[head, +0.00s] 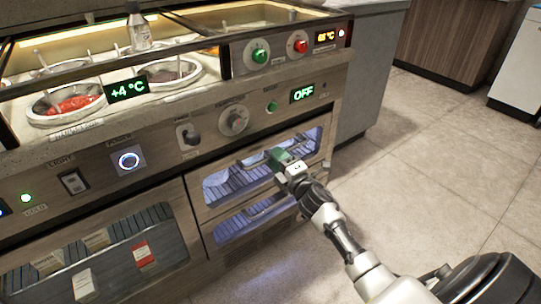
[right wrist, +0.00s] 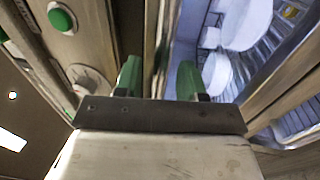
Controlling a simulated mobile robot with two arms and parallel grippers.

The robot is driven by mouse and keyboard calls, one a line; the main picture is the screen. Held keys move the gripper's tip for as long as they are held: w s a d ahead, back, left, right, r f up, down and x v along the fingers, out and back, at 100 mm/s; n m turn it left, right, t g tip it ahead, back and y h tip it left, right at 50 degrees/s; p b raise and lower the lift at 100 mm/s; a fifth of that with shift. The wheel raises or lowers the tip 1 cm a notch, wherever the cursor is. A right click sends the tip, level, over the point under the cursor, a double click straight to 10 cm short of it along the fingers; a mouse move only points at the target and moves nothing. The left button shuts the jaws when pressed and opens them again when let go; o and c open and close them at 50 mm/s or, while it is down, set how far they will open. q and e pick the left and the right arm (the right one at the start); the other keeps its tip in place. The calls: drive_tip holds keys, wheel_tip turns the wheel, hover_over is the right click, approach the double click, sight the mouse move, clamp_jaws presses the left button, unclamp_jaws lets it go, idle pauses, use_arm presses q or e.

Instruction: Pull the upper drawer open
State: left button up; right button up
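The upper drawer (head: 226,188) is in the right part of the steel counter's front in the head view. It has a metal frame and a clear front, with pale containers under bluish light behind it. My right gripper (head: 281,158) is at its top edge, right of the middle. In the right wrist view, the two green fingers of my right gripper (right wrist: 160,80) stand apart. A strip of the front's metal edge runs between and beyond them, and I cannot tell whether they touch it. The lit drawer inside (right wrist: 235,30) shows right of the fingers. My left gripper is out of view.
A lower drawer (head: 238,226) sits directly below. A glass-fronted compartment (head: 100,255) with boxes is to the left. Knobs, including a grey one (head: 234,121), are on the panel above. Sauce wells (head: 66,104) and a bottle (head: 139,32) are on top. Open floor (head: 450,160) lies to the right.

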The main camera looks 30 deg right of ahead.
drive_tip(key=shift+x, duration=1.7)
clamp_jaws()
